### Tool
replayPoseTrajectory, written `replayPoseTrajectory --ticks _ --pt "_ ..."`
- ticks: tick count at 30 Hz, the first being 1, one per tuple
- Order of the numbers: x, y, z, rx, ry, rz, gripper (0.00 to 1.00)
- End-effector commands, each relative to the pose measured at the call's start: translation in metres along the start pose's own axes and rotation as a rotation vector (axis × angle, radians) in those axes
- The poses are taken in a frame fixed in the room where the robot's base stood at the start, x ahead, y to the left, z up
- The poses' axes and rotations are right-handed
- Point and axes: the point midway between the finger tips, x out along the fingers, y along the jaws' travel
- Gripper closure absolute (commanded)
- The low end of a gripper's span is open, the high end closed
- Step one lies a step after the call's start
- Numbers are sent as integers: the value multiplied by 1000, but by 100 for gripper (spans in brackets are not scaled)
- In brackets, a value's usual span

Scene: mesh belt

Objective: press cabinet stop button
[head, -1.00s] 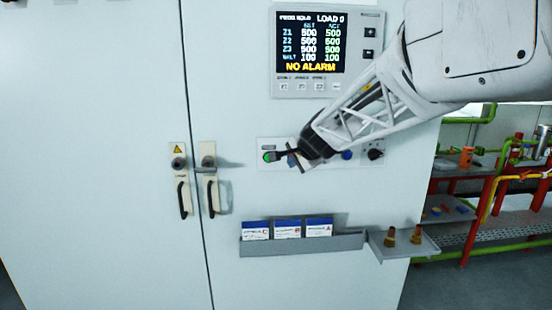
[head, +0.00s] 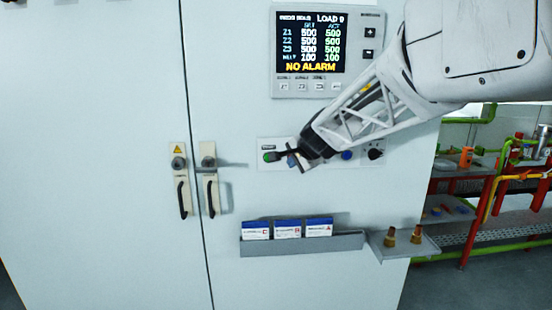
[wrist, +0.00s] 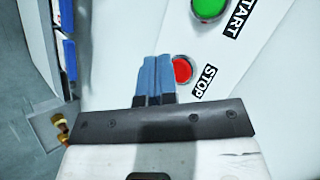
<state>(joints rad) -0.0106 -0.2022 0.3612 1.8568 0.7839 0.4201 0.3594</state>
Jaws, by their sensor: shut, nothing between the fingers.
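The red stop button (wrist: 183,69) shows in the wrist view beside its STOP label (wrist: 204,82). My gripper's fingers (wrist: 157,66) are shut together and empty. Their tips appear just left of the red button in that view and overlap its left edge. I cannot tell whether they touch it. In the head view my gripper (head: 288,156) is in front of the cabinet's button panel, and the stop button is hidden behind it. The green start button (head: 269,157) is just left of the gripper; it also shows at the top of the wrist view (wrist: 209,7).
A blue button (head: 347,155) and a black knob (head: 376,154) are right of my gripper. Above is the display (head: 311,42), reading NO ALARM. Below are a card rack (head: 300,246) and a small shelf (head: 405,246). Door handles (head: 212,193) are to the left.

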Motion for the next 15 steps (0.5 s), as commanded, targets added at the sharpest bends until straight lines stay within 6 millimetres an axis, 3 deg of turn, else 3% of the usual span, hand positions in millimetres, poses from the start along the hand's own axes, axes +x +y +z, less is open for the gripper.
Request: replayPoseTrajectory --ticks 15 --pt "6 -4 -4 0 0 1 100"
